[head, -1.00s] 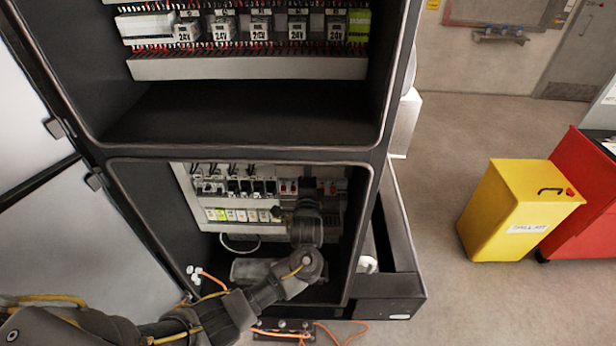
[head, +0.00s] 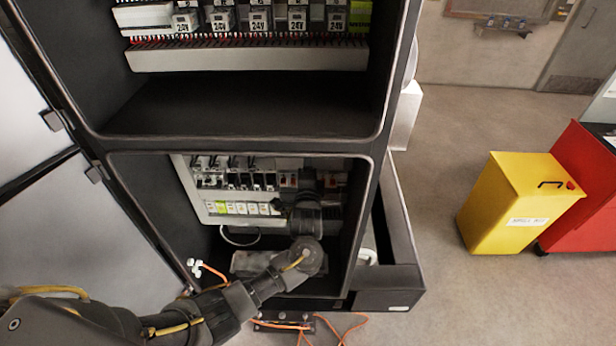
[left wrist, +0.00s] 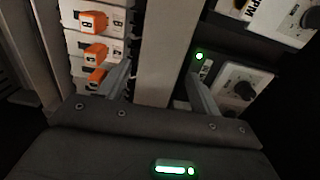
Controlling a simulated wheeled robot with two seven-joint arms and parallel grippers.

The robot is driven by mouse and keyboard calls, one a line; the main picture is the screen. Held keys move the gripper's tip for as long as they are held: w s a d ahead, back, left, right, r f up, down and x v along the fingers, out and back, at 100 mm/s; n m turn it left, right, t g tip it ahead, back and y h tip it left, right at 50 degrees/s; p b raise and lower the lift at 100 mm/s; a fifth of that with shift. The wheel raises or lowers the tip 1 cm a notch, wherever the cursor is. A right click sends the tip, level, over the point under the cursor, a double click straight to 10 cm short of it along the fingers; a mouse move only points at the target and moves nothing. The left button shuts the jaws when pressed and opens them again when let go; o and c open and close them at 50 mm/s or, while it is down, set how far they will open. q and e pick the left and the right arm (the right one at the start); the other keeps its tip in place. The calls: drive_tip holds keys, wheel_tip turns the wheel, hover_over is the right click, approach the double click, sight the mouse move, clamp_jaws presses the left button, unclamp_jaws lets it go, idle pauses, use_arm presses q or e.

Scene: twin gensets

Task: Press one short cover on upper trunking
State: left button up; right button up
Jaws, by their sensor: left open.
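My left arm reaches into the lower compartment of the open cabinet. Its gripper (head: 320,188) is against the right part of the device panel there, and the fingertips are hidden in the head view. In the left wrist view the gripper (left wrist: 162,88) is open, its two fingers apart on either side of a plain grey strip (left wrist: 166,40). I cannot tell whether this strip is trunking or a cover, or whether the fingers touch it. A long pale trunking (head: 248,57) runs below the relays in the upper compartment. No loose short cover is clearly identifiable. My right gripper is not in view.
Orange-levered switches (left wrist: 94,50) and a black-knobbed device (left wrist: 245,88) flank the strip. Breakers (head: 235,180) sit left of my gripper. Orange cables (head: 300,328) lie in front of the cabinet.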

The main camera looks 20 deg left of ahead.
use_arm(q)
drive_tip(key=b+v, duration=0.2)
drive_tip(key=v, duration=0.8)
drive_tip(key=shift+s, duration=0.25)
drive_tip(key=shift+d, duration=0.1)
